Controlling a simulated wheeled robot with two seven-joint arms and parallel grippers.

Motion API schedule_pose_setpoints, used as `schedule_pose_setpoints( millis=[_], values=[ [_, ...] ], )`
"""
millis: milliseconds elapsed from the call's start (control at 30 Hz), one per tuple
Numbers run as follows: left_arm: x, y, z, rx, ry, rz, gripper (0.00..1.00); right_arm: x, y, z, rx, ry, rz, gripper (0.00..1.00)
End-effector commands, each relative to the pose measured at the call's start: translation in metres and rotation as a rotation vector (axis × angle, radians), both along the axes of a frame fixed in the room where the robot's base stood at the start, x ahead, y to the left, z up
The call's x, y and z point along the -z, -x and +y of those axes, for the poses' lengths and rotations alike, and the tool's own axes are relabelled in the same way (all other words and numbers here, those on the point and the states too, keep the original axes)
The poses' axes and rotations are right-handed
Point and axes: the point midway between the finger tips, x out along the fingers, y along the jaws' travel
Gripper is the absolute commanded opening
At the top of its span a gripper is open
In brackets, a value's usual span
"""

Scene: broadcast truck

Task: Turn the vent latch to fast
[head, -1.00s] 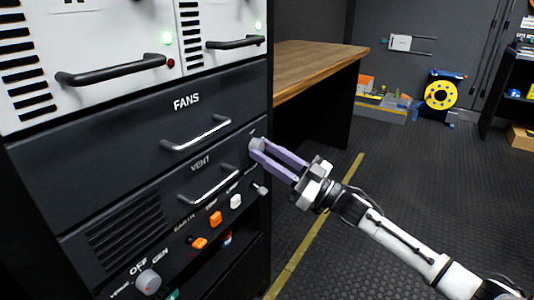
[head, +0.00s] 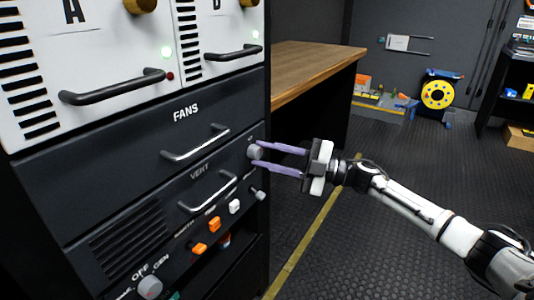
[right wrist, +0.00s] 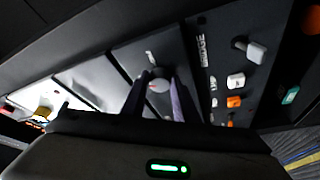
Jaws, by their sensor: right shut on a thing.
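The vent latch is a round grey knob (head: 253,152) at the right end of the dark VENT panel (head: 150,200). In the right wrist view the knob (right wrist: 159,80) shows a small red mark on its face and sits between my fingertips. My right gripper (head: 259,155) has its purple fingers on both sides of the knob and is shut on it; it also shows in the right wrist view (right wrist: 157,86). Lettering by the knob is too small to read. My left gripper is not in view.
A FANS drawer (head: 140,130) with a bar handle is above the vent panel. Orange switches (head: 199,249), a white switch (head: 234,206) and another grey knob (head: 149,287) are below. A wooden desk (head: 315,68) stands behind; the floor to the right is open.

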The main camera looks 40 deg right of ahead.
Motion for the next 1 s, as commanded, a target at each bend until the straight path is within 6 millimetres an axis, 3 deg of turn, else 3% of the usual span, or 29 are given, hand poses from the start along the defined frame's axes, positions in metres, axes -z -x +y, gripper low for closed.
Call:
schedule_pose_setpoints(
  millis=[400,1000],
  values=[
    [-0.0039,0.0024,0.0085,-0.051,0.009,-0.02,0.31,-0.0046,-0.0005,-0.0013,0.001,0.24,-0.098,0.05],
    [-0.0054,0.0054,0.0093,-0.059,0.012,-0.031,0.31,-0.0043,-0.0006,-0.0012,0.001,0.303,-0.125,0.05]
  ],
)
